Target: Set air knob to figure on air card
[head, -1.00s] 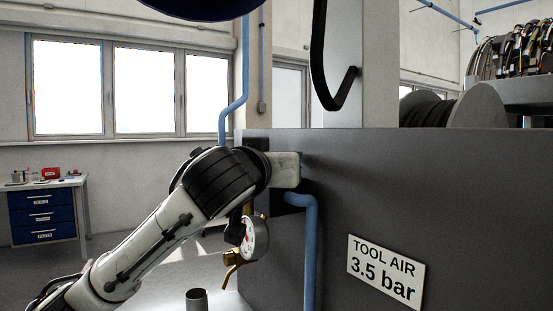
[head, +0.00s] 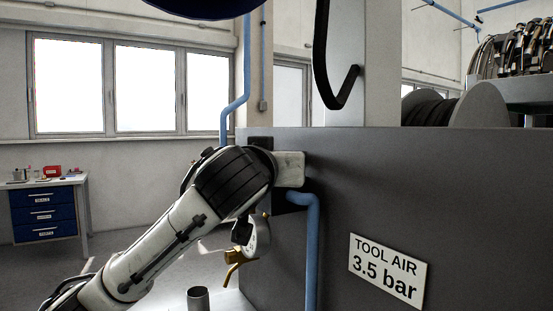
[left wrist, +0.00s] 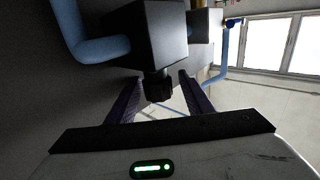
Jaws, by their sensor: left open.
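The air card (head: 387,270) is a white plate on the grey panel at the lower right of the head view; it reads "TOOL AIR 3.5 bar". In the left wrist view a dark round knob (left wrist: 158,86) projects from a black block (left wrist: 150,35). My left gripper (left wrist: 160,77) is open, with one finger on each side of the knob; I cannot tell whether either touches it. In the head view my left arm hides the fingers and knob. The gauge (head: 263,240) shows only partly behind the arm, its reading hidden. My right gripper is out of view.
A blue pipe (head: 313,250) runs down the grey panel (head: 350,170) beside my wrist. A brass fitting (head: 233,262) hangs below the gauge, above a grey cup (head: 197,298). A black hook (head: 340,90) hangs above. A blue drawer cabinet (head: 45,213) stands far left.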

